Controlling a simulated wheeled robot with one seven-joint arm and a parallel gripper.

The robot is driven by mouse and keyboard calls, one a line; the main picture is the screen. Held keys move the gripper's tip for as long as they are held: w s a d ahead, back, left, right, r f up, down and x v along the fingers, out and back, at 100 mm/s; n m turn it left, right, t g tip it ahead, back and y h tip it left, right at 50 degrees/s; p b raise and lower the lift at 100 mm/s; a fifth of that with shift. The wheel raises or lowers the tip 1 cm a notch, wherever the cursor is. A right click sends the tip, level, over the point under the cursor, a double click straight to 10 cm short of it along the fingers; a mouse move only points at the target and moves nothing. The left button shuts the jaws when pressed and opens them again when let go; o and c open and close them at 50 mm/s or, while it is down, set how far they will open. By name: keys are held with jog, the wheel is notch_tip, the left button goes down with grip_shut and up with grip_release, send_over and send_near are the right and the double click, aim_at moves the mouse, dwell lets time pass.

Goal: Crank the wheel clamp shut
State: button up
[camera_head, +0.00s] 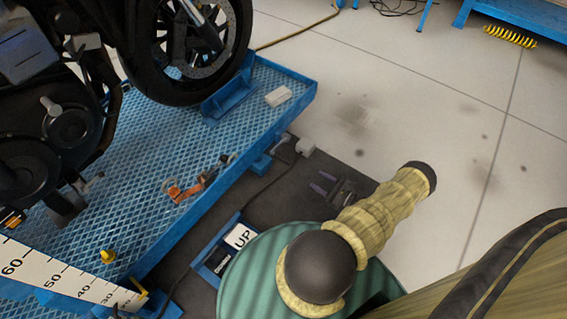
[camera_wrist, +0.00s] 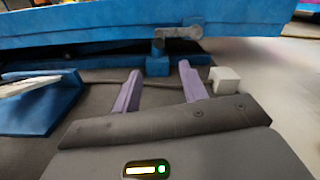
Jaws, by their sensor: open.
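The motorcycle's front wheel (camera_head: 190,50) stands on the blue lift platform, with a blue wheel clamp plate (camera_head: 228,97) against its lower right side. A small grey metal crank (camera_head: 281,142) shows at the platform's side edge. In the wrist view the crank (camera_wrist: 178,33) has a short bar pointing left and a part hanging down over a blue block (camera_wrist: 157,66). My gripper (camera_head: 318,181) is open, low beside the platform and to the lower right of the crank. In the wrist view the purple fingers of my gripper (camera_wrist: 160,68) stand apart, empty, below the crank.
A white block (camera_head: 305,147) lies near the crank and right of my fingers in the wrist view (camera_wrist: 225,78). A cable runs over the dark mat. A blue pedal box marked UP (camera_head: 240,236) stands at left. An orange strap (camera_head: 185,188) lies on the platform (camera_head: 150,140).

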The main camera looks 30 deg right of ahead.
jog(key=shift+w+a, duration=0.1)
jog(key=shift+w, duration=0.05)
jog(key=b, duration=0.7)
send_near(273, 153)
jog(key=x, duration=0.3)
jog(key=f+x, duration=0.1)
jog(key=x, duration=0.1)
jog(key=shift+w+d, duration=0.25)
jog(key=shift+w, duration=0.05)
jog(key=shift+r, duration=0.1)
grip_shut()
